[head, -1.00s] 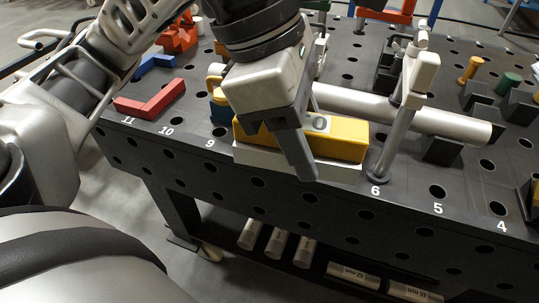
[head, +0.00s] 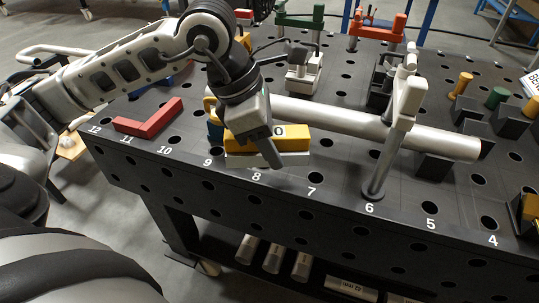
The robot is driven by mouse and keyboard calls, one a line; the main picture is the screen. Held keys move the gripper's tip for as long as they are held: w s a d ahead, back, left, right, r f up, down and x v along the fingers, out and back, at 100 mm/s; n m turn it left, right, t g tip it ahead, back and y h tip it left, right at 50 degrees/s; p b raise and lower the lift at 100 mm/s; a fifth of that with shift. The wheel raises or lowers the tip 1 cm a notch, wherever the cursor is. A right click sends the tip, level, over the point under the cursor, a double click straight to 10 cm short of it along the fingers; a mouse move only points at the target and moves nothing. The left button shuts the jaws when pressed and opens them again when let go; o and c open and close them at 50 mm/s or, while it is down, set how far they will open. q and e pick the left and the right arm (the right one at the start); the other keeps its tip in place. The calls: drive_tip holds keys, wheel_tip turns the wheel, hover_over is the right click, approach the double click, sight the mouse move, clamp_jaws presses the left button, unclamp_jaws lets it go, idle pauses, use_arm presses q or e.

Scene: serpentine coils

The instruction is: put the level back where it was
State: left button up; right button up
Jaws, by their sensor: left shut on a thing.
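The level (head: 294,140) is a yellow bar with a pale label on top and a pale strip along its lower front. It is at the table's front edge, by marks 8 and 9, in front of the left part of the pipe. My left gripper (head: 268,150) reaches down over it and is shut on it; one finger shows across its front face. The other finger is hidden. I cannot tell whether the level touches the tabletop. My right gripper is not in view.
A long grey pipe (head: 445,141) lies across the perforated black table (head: 330,185). An upright clamp (head: 381,160) stands over it by mark 6. A red angle piece (head: 150,120) lies at left. The tabletop near mark 7 is clear.

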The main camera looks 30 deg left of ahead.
sight(270, 171)
use_arm(q)
drive_tip(key=shift+w+a+f, duration=0.3)
drive_tip(key=shift+w+f, duration=0.05)
drive_tip(key=shift+f, duration=0.2)
drive_tip(key=f, duration=0.3)
drive_tip(key=shift+w+a+f, duration=0.15)
drive_tip(key=shift+w+a, duration=0.05)
drive_tip(key=shift+a, duration=0.05)
drive_tip(key=shift+f, duration=0.2)
drive_tip(key=shift+f, duration=0.25)
drive_tip(key=o, duration=1.2)
drive_tip(key=shift+c, duration=0.2)
drive_tip(key=shift+r, duration=0.1)
